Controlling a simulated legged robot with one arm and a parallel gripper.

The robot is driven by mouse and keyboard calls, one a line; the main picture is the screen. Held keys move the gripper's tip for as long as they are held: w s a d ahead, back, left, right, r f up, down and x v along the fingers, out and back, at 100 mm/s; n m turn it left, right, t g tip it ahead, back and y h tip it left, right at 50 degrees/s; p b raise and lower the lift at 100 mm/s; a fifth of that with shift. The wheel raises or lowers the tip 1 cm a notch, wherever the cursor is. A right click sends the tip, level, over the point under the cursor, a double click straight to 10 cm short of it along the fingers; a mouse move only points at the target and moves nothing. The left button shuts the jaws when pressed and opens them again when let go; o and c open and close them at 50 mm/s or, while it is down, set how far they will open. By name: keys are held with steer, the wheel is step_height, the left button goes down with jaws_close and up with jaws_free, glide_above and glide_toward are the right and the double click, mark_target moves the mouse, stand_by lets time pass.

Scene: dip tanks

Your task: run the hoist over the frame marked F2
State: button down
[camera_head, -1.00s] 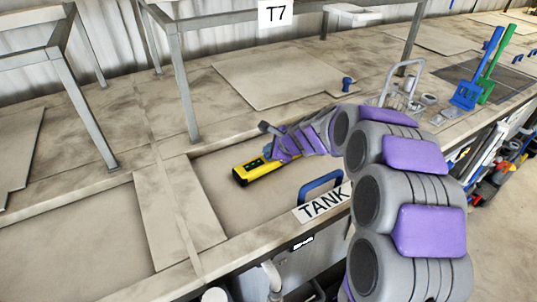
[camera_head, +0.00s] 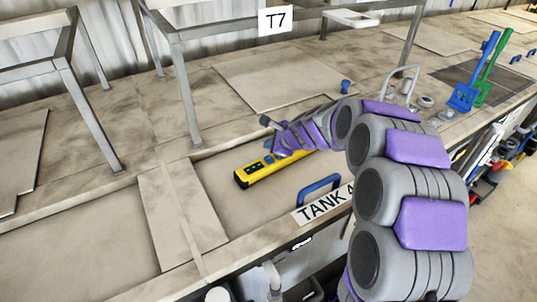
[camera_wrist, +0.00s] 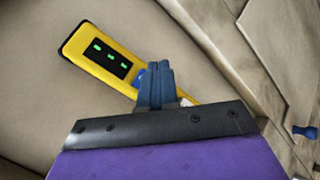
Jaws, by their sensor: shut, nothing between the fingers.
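A yellow control pendant (camera_head: 245,178) with a dark panel lies over the beige top of the tank labelled TANK 4 (camera_head: 322,204). In the wrist view the pendant (camera_wrist: 78,46) shows three green marks on its black panel. My gripper (camera_head: 276,152) is over the pendant's right part. In the wrist view my blue fingers (camera_wrist: 156,68) are together and empty, in front of the pendant and hiding part of it. A bit of blue shows beside them. I cannot tell whether the fingertips touch the pendant. No hoist and no frame with the task's mark can be made out.
A grey metal stand bearing a T7 sign (camera_head: 276,19) rises behind the tank. A blue handle (camera_head: 318,187) stands at the tank's front edge. Blue (camera_head: 463,97) and green (camera_head: 484,94) tools stand at the right.

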steer(key=shift+r+p, duration=0.95)
steer(key=shift+r, duration=0.3)
steer(key=shift+f, duration=0.1)
